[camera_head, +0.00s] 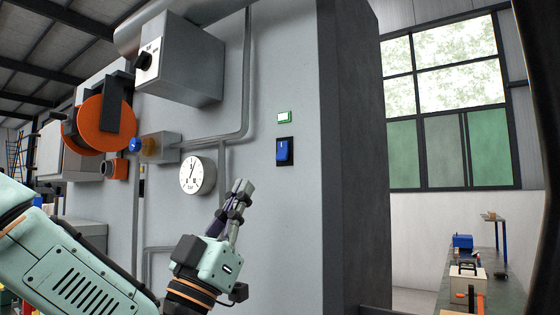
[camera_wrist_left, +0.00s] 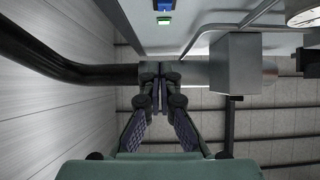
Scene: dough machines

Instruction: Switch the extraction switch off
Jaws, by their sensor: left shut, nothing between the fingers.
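A blue rocker switch (camera_head: 284,151) in a dark frame sits on the grey wall panel, with a small green-and-white indicator (camera_head: 284,117) just above it. No readable label shows that it is the extraction switch. My left gripper (camera_head: 243,187) is shut and empty, pointing up, left of the switch and lower in the head view, apart from it. In the left wrist view, the shut fingertips (camera_wrist_left: 160,73) are in the middle. The switch (camera_wrist_left: 166,5) is cut by the top edge there, with the green indicator (camera_wrist_left: 164,20) below it. My right gripper is not in view.
A round gauge (camera_head: 198,175) and a conduit (camera_head: 246,80) are left of the switch. A grey box with a black knob (camera_head: 144,61) juts out at upper left. An orange disc (camera_head: 104,125) and a blue knob (camera_head: 135,145) are farther left. The wall around the switch is clear.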

